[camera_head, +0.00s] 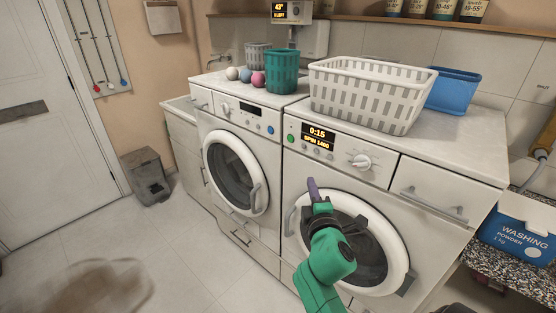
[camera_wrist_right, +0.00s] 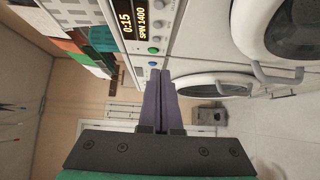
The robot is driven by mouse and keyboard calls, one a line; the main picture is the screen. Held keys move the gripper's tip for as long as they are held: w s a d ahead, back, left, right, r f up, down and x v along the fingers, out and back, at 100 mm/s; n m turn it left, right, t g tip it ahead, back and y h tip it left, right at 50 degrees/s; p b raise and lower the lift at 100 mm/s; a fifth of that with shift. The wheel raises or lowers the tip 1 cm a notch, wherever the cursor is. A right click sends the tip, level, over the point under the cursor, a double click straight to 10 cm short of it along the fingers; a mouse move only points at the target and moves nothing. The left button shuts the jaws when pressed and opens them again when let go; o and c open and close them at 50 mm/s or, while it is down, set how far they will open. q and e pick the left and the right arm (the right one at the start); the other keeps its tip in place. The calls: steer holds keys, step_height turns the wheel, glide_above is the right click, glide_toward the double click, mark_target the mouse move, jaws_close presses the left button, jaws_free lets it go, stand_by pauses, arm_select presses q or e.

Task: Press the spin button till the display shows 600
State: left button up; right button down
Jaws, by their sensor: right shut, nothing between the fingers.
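The display (camera_head: 318,136) on the right-hand washing machine (camera_head: 372,178) reads 0:15 and SPIN 1400. It also shows sideways in the right wrist view (camera_wrist_right: 140,20). A green round button (camera_head: 291,138) is left of the display and a white dial (camera_head: 361,161) is right of it. Small controls lie by the display; I cannot tell which one is the spin button. My right gripper (camera_head: 311,183) has purple fingers, shut and empty, in front of the round door, below the panel and apart from it. In the right wrist view its fingers (camera_wrist_right: 160,75) lie together. My left gripper is not in view.
A second washing machine (camera_head: 238,165) stands to the left. A white laundry basket (camera_head: 365,95), a blue bin (camera_head: 452,90), a green basket (camera_head: 282,72) and several coloured balls are on top. A washing powder box (camera_head: 520,232) is at the right. The floor at left is mostly clear.

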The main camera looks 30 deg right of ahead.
mark_target(317, 150)
steer(key=p+x, duration=0.1)
steer(key=x, duration=0.3)
steer(key=s+d+p+x, duration=0.1)
steer(key=x, duration=0.3)
steer(key=d+r+p+x, duration=0.1)
steer(key=x, duration=0.3)
steer(key=shift+d, duration=0.3)
steer(key=shift+d+f, duration=0.15)
steer(key=shift+d, duration=0.3)
steer(key=shift+w+d, duration=0.15)
steer(key=shift+d, duration=0.45)
steer(key=shift+r, duration=0.3)
